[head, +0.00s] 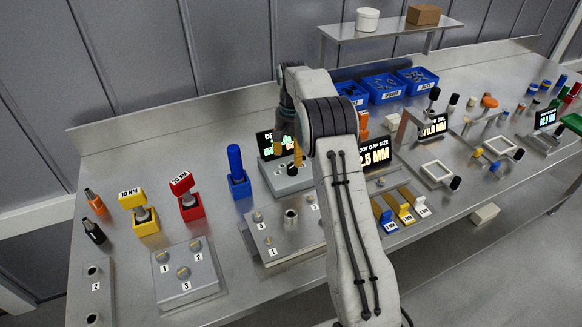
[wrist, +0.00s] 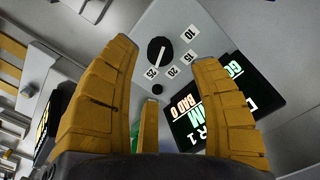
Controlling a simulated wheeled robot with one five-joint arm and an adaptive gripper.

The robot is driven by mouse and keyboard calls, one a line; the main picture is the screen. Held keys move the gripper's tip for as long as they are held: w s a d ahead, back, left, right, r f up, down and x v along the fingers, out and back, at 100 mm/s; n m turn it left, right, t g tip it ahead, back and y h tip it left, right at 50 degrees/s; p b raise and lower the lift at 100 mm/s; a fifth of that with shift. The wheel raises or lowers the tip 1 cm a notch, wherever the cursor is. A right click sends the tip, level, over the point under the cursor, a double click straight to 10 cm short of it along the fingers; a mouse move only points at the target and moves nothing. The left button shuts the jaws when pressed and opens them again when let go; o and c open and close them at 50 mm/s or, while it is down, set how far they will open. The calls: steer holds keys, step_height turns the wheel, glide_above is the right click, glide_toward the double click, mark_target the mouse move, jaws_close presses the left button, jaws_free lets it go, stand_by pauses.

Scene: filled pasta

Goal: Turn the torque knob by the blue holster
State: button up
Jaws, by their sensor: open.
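The torque knob (wrist: 158,50) is a round black dial with a white pointer line, on a grey panel with labels 10, 15, 20 and 25. Its pointer lies between the 20 and 25 labels' side and the dial's centre. In the head view, its grey box (head: 284,184) stands right of the blue holster (head: 240,189), which holds an upright blue tool (head: 235,160). My gripper (wrist: 164,56) is open; the knob shows between its yellow fingertips, and contact is not visible. In the head view my gripper (head: 288,147) points down over the box, and the knob is hard to make out.
A dark display (wrist: 208,115) with green and white text stands beside the knob. Red (head: 191,207) and yellow (head: 146,222) holsters with tools stand left. A plate with numbered posts (head: 283,235) lies in front of the knob box. Blue bins (head: 383,88) stand behind.

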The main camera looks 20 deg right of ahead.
mark_target(292, 167)
steer(key=shift+f+p, duration=0.4)
steer(key=shift+f, duration=2.65)
steer(key=shift+c, duration=0.3)
steer(key=shift+s, duration=0.1)
jaws_close()
